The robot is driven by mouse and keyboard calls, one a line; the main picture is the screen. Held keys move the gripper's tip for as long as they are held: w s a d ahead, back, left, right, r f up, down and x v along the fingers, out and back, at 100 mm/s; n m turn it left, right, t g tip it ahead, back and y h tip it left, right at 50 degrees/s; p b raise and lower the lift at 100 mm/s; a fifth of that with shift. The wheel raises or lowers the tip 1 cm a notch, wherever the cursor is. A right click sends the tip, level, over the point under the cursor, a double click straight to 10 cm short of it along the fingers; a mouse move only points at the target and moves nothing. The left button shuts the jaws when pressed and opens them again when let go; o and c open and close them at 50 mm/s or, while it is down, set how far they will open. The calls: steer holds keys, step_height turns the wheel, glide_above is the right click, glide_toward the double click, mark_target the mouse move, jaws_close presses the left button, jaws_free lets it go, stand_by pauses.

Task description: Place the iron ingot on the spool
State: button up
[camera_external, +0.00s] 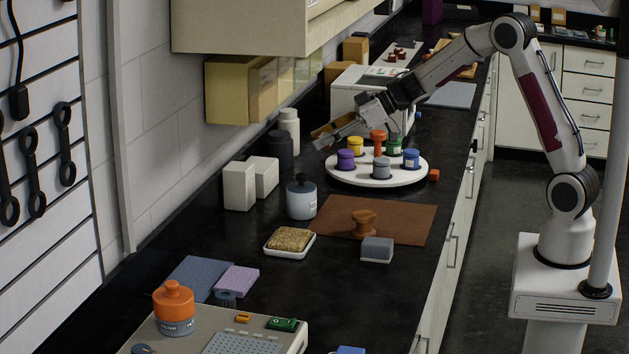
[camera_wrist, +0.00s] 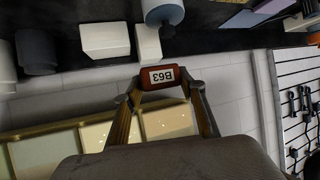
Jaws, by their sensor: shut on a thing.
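My gripper (camera_external: 328,140) is up in the air at the back left of the white turntable. In the wrist view my gripper (camera_wrist: 160,84) is shut on a small red-brown block with a white label reading B63 (camera_wrist: 160,77). I cannot tell from its look whether this block is the iron ingot. A brown spool-shaped piece (camera_external: 363,223) stands upright on the brown mat (camera_external: 407,215), well apart from my gripper. A grey block (camera_external: 377,249) lies at the mat's front edge. An orange spool-like piece (camera_external: 378,141) stands amid the turntable.
The white turntable (camera_external: 411,178) bears several coloured jars. Bottles (camera_external: 280,150), white boxes (camera_external: 239,186) and a lidded jar (camera_external: 301,197) stand along the wall. A dish with a tan sponge (camera_external: 290,240) lies left of the mat. The wall cupboard (camera_external: 247,88) is close to my gripper.

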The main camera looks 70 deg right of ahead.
steer(key=s+a+n+y, duration=0.1)
steer(key=s+a+n, duration=0.1)
steer(key=s+a, duration=0.4)
steer(key=shift+s+a+r+g+y, duration=0.25)
steer(key=shift+s+a+g+y, duration=0.15)
steer(key=shift+s, duration=0.25)
steer(key=s+a, duration=0.1)
steer(key=s, duration=0.1)
steer(key=s+a+f+n+y, duration=0.1)
steer(key=s+a, duration=0.1)
steer(key=s+a+f+n+g, duration=0.1)
steer(key=s+a, duration=0.1)
steer(key=shift+s+a+y, duration=0.1)
steer(key=shift+a+y, duration=0.05)
steer(key=shift+y, duration=0.25)
steer(key=shift+c, duration=0.2)
steer(key=shift+s+a, duration=0.1)
steer(key=shift+a, duration=0.1)
glide_above(364, 214)
steer(key=shift+a+f, duration=0.1)
steer(key=shift+f, duration=2.95)
steer(key=shift+s+f, duration=0.1)
steer(key=shift+f, duration=1.8)
steer(key=shift+f, duration=0.15)
